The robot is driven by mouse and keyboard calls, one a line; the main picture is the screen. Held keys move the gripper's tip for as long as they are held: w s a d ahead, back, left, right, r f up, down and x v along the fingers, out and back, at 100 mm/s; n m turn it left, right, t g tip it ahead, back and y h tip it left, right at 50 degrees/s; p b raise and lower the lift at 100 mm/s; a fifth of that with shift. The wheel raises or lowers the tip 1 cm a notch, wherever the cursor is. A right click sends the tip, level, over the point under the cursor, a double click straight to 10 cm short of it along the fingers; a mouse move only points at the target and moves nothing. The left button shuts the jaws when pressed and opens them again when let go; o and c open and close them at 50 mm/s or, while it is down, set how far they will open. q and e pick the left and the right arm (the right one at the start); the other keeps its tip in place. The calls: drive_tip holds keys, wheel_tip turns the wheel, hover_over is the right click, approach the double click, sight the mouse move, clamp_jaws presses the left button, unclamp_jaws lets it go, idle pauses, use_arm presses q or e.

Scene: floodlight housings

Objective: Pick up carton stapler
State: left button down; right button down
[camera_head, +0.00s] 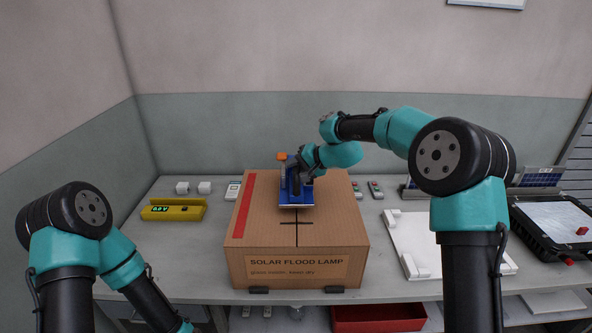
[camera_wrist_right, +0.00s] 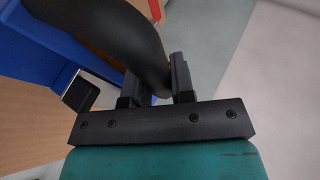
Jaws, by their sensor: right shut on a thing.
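The carton stapler (camera_head: 296,193) is a blue tool with a dark curved handle and an orange piece at its top. It is on or just above the top of a large cardboard carton (camera_head: 265,230) marked "SOLAR FLOOD LAMP"; I cannot tell whether it touches. My right gripper (camera_head: 301,171) is shut on the stapler's handle. In the right wrist view the gripper's fingers (camera_wrist_right: 155,88) sit around the dark handle (camera_wrist_right: 135,40), with the blue body (camera_wrist_right: 40,45) at the left. My left arm is at the lower left; its gripper is outside the view.
A white panel (camera_head: 425,235) lies to the right, with a black case (camera_head: 560,225) further right. A red bin (camera_head: 378,318) is below the table.

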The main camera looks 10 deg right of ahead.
drive_tip(key=s+a+r, duration=0.1)
drive_tip(key=s, duration=1.4)
drive_tip(key=shift+a+r, duration=0.3)
drive_tip(key=shift+a, duration=0.05)
